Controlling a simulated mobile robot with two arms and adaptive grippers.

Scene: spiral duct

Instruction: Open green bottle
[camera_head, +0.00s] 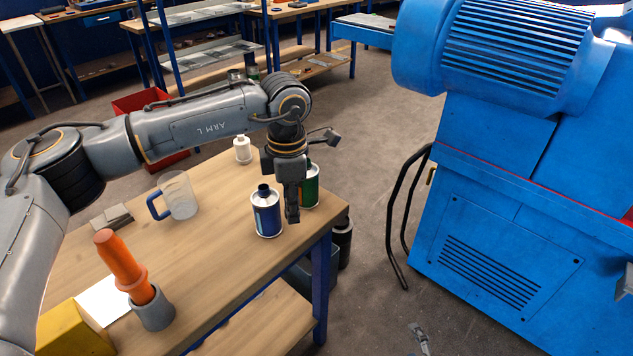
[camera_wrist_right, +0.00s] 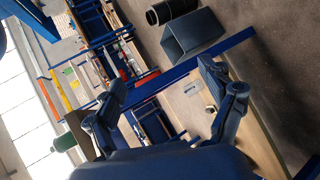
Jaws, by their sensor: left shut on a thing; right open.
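The green bottle (camera_head: 311,190) stands on the wooden table (camera_head: 215,262) near its right corner in the head view. My left gripper (camera_head: 292,212) points down at the bottle and is shut on it. The gripper hides the bottle's left side and most of its top, so the exact grip is hard to see. My right gripper (camera_wrist_right: 172,98) is open and empty in the right wrist view, its two fingers wide apart. I cannot make out the bottle surely in that view.
A blue bottle (camera_head: 266,214) stands just left of my left gripper. A white bottle (camera_head: 242,150), a clear jug (camera_head: 182,196), an orange tool in a grey holder (camera_head: 153,312) and a yellow block (camera_head: 75,330) are also on the table. A blue machine (camera_head: 520,215) stands to the right.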

